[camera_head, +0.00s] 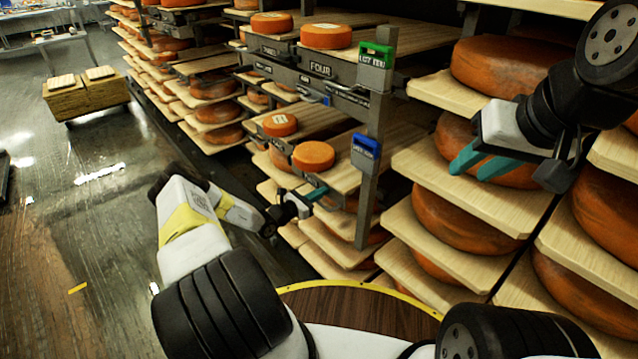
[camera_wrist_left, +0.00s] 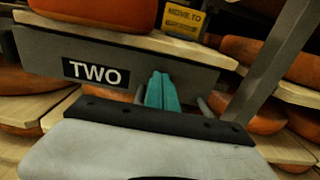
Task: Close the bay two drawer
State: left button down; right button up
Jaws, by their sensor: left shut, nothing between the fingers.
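The bay two drawer front (camera_wrist_left: 45,52), a grey panel with a black "TWO" label, fills the upper part of the left wrist view. In the head view, the wooden board of this drawer (camera_head: 345,172) carries a small orange cheese wheel (camera_head: 314,155) and sticks out from the rack. My left gripper (camera_head: 318,194) is at the drawer front; its teal fingertips (camera_wrist_left: 163,90) are together and empty, between the two handle posts. Whether they touch the panel is unclear. My right gripper (camera_head: 482,163) is open and empty, in front of large cheese wheels at the right.
A grey post (camera_head: 376,190) with a blue tag (camera_head: 365,151) and a green tag (camera_head: 375,55) stands right of the drawer. The drawer labelled FOUR (camera_head: 320,68) is above. Open floor (camera_head: 90,230) lies to the left, with a wooden cart (camera_head: 87,96) farther back.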

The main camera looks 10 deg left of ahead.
pick_arm(q)
jog(key=x, duration=0.5)
jog(key=shift+w+d+r, duration=0.1)
jog(key=shift+w, duration=0.1)
jog(key=shift+w+r, duration=0.1)
